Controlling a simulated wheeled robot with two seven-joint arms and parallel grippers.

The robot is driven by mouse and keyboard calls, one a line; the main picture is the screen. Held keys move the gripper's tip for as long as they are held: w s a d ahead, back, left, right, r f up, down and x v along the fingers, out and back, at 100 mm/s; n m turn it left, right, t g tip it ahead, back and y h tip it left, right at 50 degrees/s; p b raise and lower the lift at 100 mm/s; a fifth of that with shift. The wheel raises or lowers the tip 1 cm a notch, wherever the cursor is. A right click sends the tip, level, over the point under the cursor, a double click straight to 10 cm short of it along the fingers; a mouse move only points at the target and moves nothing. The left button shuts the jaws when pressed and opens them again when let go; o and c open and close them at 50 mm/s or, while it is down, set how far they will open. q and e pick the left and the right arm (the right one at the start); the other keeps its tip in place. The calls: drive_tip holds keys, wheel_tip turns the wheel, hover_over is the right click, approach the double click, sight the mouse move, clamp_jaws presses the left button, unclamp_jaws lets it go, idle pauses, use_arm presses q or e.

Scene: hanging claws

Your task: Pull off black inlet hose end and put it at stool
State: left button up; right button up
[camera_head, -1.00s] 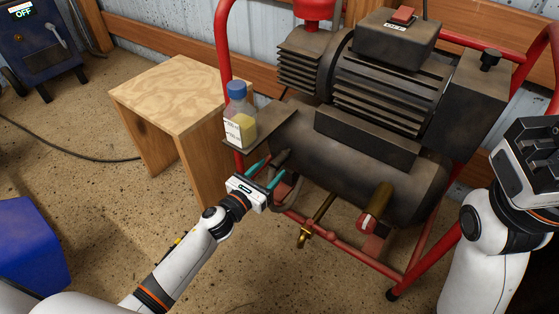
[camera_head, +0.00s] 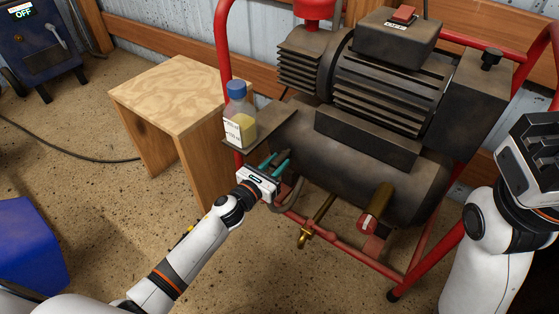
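The black hose end (camera_head: 275,162) is a small dark piece at the lower left of the compressor, partly hidden by my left gripper. A grey hose (camera_head: 297,188) curves beneath it. My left gripper (camera_head: 274,162) has its two teal fingers on either side of the dark piece. The fingers stand a little apart; I cannot tell whether they press on it. The stool (camera_head: 165,87), with a light plywood top, stands left of the compressor, and its top looks bare.
The compressor (camera_head: 340,165) sits in a red tube frame (camera_head: 334,240). A blue-capped bottle (camera_head: 238,118) stands on a small plate between stool and compressor. A brass valve (camera_head: 306,236) sticks out low in front. A blue bin (camera_head: 28,245) is at the left. Floor before the stool is clear.

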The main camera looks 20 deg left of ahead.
use_arm(q)
clamp_jaws()
drive_tip(key=shift+s+a, duration=0.25)
drive_tip(key=shift+s, duration=0.3)
drive_tip(key=shift+o, duration=0.6)
unclamp_jaws()
clamp_jaws()
